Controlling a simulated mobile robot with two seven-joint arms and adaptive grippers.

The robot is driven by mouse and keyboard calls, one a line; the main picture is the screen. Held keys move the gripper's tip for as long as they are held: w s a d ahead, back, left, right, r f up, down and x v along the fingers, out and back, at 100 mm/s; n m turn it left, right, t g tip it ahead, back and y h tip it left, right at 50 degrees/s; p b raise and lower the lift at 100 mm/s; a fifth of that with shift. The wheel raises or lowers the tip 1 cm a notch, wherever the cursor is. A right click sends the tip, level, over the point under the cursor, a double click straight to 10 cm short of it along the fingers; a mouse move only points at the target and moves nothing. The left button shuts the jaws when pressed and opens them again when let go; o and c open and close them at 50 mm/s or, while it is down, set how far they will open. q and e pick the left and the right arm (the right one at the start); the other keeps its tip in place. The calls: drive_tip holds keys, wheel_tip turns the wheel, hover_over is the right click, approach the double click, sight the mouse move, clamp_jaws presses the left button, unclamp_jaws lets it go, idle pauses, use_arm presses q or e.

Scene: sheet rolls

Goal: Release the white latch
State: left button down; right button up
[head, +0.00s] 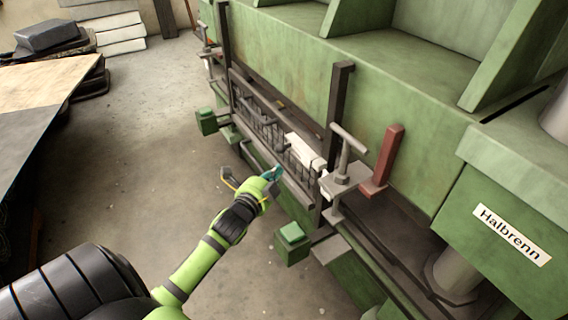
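A white piece that looks like the white latch (303,150) sits on the front of the green machine, at the bar between two dark uprights. A smaller white part (325,186) shows just below it, beside the grey clamp; I cannot tell whether the two are joined. My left gripper (250,180) is in front of the machine, to the lower left of the white piece and apart from it. Its fingers are spread with nothing seen between them. A teal part (271,174) shows at its right finger. My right gripper is not in view.
A grey T-handle (348,140) and a red lever (383,160) stand right of the white piece. Green blocks (292,243) (206,121) jut out from the machine front. A table (45,85) stands at the left. The concrete floor (150,130) between is clear.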

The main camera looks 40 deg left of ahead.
use_arm(q)
drive_tip(key=shift+v, duration=1.8)
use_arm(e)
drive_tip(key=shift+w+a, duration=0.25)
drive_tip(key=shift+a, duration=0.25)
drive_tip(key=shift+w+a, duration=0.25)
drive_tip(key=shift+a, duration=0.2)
